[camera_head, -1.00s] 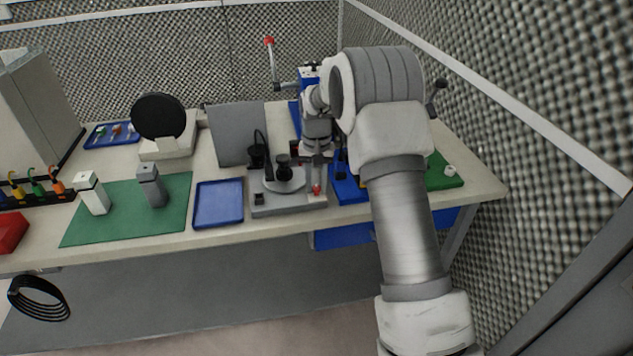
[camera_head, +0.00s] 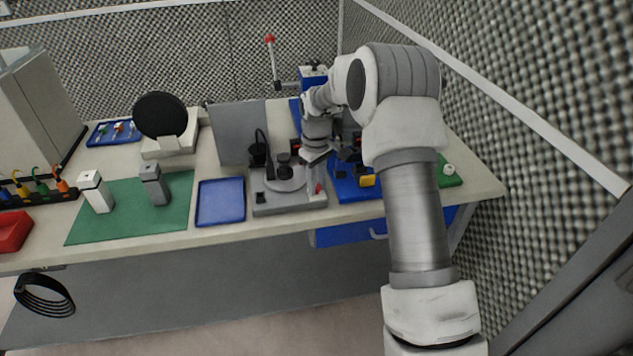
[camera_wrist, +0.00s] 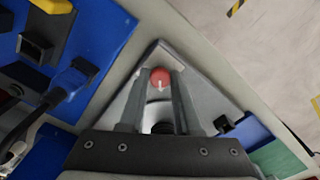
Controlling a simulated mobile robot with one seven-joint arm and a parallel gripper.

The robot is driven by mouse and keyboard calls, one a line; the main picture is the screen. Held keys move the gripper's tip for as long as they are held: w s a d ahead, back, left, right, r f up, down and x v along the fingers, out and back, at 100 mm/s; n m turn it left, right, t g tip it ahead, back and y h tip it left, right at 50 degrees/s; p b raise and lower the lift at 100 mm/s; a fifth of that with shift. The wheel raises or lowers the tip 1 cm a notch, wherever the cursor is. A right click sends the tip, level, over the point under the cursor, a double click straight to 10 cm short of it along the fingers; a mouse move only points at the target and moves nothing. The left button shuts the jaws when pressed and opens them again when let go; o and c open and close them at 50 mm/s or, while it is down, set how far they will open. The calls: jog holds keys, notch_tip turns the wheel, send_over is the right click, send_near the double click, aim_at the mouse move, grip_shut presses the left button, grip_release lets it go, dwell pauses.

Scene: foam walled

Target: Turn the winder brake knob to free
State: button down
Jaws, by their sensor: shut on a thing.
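The winder (camera_head: 290,201) is a grey machine with a flat base at the front of the bench, with a round plate and dark posts on it. Its brake knob (camera_head: 318,188) is small and red at the front right corner of the base. In the wrist view the red knob (camera_wrist: 159,76) has a white pointer mark directed toward my palm. My gripper (camera_wrist: 160,80) is shut on the knob, one finger on each side. In the head view my gripper (camera_head: 316,172) comes down over that corner, and its fingers are hard to make out.
A blue tray (camera_head: 220,220) lies left of the winder. A blue base (camera_head: 350,190) with a yellow block (camera_head: 368,180) stands close on its right. A grey upright panel (camera_head: 236,118) rises behind. A green mat (camera_head: 80,230) with two posts lies further left.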

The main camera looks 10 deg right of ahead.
jog(key=shift+w+n, duration=0.1)
jog(key=shift+n, duration=0.5)
jog(key=c, duration=0.6)
grip_release()
jog(key=shift+r, duration=0.1)
notch_tip(320, 180, up, 17)
jog(key=p, duration=0.1)
jog(key=shift+r, duration=0.15)
